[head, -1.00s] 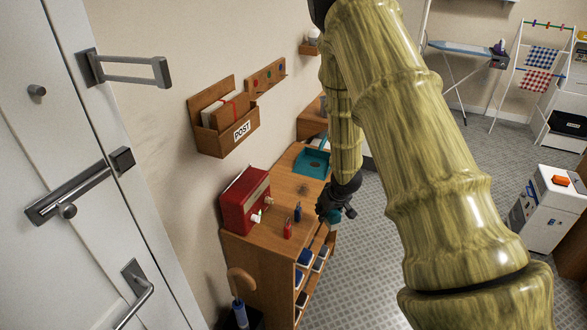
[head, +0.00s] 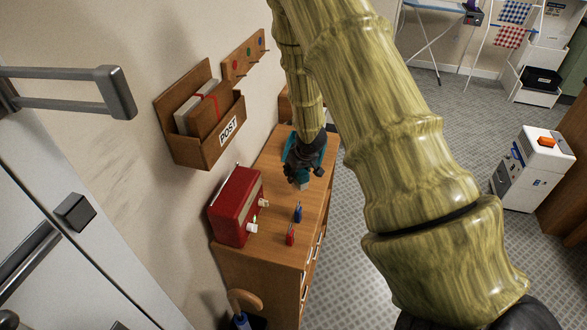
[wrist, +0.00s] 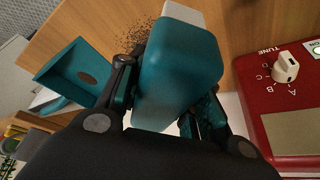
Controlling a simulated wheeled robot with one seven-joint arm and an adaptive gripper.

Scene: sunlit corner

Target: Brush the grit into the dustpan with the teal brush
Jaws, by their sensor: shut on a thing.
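My gripper (head: 300,170) is over the wooden cabinet top in the head view. In the wrist view it is shut on the teal brush (wrist: 182,62), with one finger on each side of the block. A pale end of the brush shows at the top. The grit (wrist: 142,38) is a scatter of dark specks on the wood just beside the brush, partly hidden by it and a finger. The teal dustpan (wrist: 78,72) lies left of the grit in the wrist view. In the head view my gripper and arm hide most of the dustpan and the grit.
A red radio (head: 237,207) stands against the wall side of the cabinet top (head: 278,225). A small blue item (head: 298,212) and a red one (head: 290,235) stand near it. The POST box (head: 200,115) hangs on the wall above.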

